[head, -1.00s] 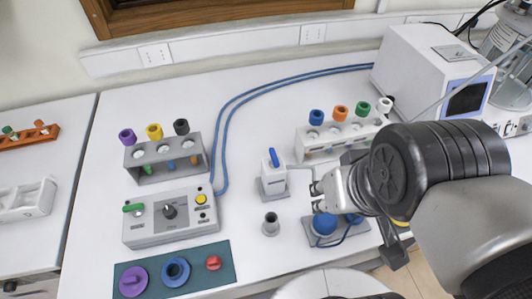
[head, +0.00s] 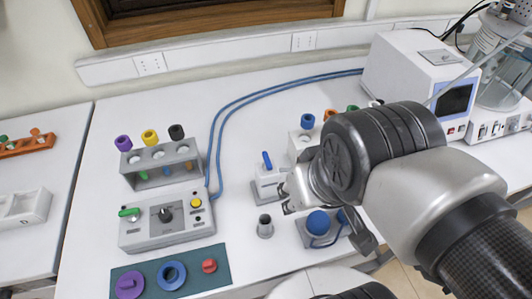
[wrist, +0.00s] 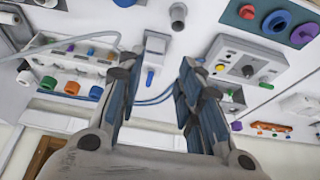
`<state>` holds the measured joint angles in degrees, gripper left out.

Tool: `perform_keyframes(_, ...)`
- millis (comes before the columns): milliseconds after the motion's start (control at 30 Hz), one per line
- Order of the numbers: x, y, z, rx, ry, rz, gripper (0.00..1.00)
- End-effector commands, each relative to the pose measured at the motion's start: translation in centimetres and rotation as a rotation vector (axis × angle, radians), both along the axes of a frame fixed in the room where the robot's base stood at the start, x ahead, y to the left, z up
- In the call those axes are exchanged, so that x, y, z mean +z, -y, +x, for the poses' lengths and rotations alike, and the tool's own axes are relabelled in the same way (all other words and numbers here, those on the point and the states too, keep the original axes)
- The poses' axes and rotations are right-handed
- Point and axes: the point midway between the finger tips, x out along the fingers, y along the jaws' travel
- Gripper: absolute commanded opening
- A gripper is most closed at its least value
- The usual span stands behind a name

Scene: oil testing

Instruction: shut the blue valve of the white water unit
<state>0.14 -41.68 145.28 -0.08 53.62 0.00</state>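The white water unit (head: 267,188) is a small upright white box on a grey base, in the middle of the table. Its blue valve (head: 267,161) is a lever on top, standing up with a slight tilt. In the wrist view the unit (wrist: 156,44) is seen upside down, with the blue valve (wrist: 150,78) pointing down the picture between the fingers. My gripper (head: 287,197) is just right of the unit in the head view, apparently apart from it. In the wrist view my gripper (wrist: 157,72) is open, with nothing between its fingers.
A grey control box (head: 166,222) and a rack with purple, yellow and black caps (head: 160,162) stand left. A grey cup (head: 264,227) stands in front of the unit. A blue round-topped device (head: 319,223) is below my gripper. Blue hoses (head: 225,118) run behind.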

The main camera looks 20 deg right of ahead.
Motion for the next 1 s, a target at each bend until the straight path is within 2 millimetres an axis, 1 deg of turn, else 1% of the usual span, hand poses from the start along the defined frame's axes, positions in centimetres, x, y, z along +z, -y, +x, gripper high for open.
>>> perform_keyframes(33, 1.2, 0.0, 0.7, 0.000, -0.015, 0.000, 0.33)
perform_keyframes(133, 3.3, 0.0, 2.9, -0.001, -0.057, 0.001, 0.33)
perform_keyframes(200, 4.9, 0.0, 4.9, -0.001, -0.094, 0.001, 0.33)
perform_keyframes(267, 6.0, 0.0, 6.9, -0.002, -0.127, 0.001, 0.33)
perform_keyframes(300, 6.5, 0.0, 8.1, -0.002, -0.147, 0.002, 0.33)
perform_keyframes(433, 7.4, 0.0, 12.2, -0.003, -0.216, 0.003, 0.33)
perform_keyframes(500, 7.5, 0.0, 14.2, -0.003, -0.253, 0.003, 0.33)
perform_keyframes(567, 7.2, 0.0, 15.9, -0.004, -0.284, 0.003, 0.33)
perform_keyframes(600, 6.9, 0.0, 16.9, -0.004, -0.303, 0.003, 0.33)
perform_keyframes(700, 5.9, 0.0, 18.8, -0.005, -0.345, 0.004, 0.33)
perform_keyframes(833, 4.6, 0.0, 20.4, -0.005, -0.381, 0.003, 0.33)
perform_keyframes(1000, 3.3, 0.0, 21.0, -0.005, -0.398, 0.003, 0.33)
